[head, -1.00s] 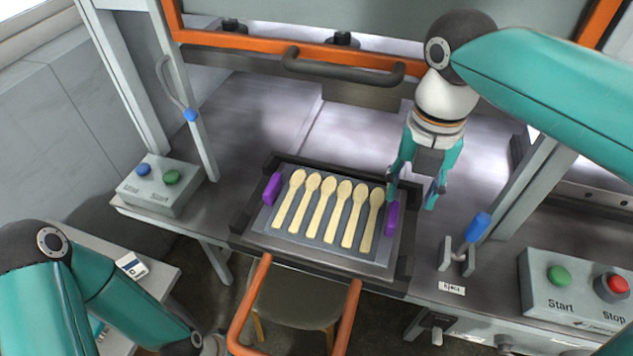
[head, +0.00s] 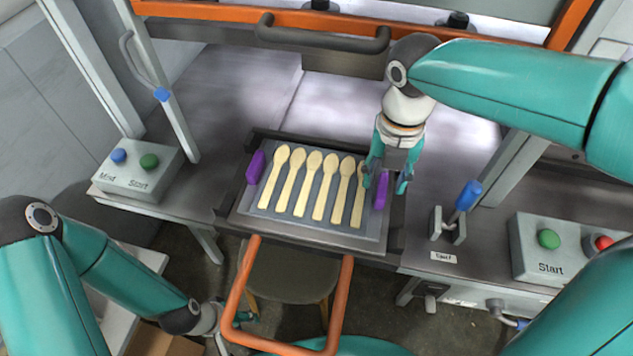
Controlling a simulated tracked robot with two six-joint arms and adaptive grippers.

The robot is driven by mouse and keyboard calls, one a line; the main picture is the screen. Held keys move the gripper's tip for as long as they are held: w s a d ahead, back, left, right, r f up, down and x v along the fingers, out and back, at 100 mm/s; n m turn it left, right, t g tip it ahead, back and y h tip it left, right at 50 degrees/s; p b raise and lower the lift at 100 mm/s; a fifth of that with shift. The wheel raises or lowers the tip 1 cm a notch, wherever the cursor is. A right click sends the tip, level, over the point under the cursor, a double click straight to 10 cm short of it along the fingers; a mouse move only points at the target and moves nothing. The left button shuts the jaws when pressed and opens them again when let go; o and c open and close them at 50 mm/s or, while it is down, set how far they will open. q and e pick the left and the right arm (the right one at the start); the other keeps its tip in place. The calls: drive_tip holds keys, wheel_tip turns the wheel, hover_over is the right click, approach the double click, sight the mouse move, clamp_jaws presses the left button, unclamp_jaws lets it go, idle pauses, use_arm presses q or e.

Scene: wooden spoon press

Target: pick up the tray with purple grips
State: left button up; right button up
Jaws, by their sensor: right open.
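The grey tray (head: 310,226) lies in a dark frame at the front of the press table, with several pale wooden spoons (head: 318,190) side by side on it. Its left purple grip (head: 255,167) is free. My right gripper (head: 387,183) is open and points down at the right purple grip (head: 381,192), with one finger on each side of it. Its fingers partly hide that grip and the rightmost spoon. My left gripper (head: 235,321) is low at the front left, below the table edge and away from the tray. Its fingers are too small and partly hidden to read.
An orange tube loop (head: 240,292) juts out in front of the tray. A black handle (head: 322,40) on an orange bar is behind it. A blue-tipped lever (head: 467,195) and button boxes (head: 143,172) flank the table. The tabletop behind the tray is clear.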

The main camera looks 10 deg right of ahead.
sight(383, 185)
wheel_tip(383, 185, down, 4)
drive_tip(key=shift+w+d+r, duration=0.1)
drive_tip(key=shift+w+r, duration=0.05)
drive_tip(key=shift+r, duration=0.1)
clamp_jaws()
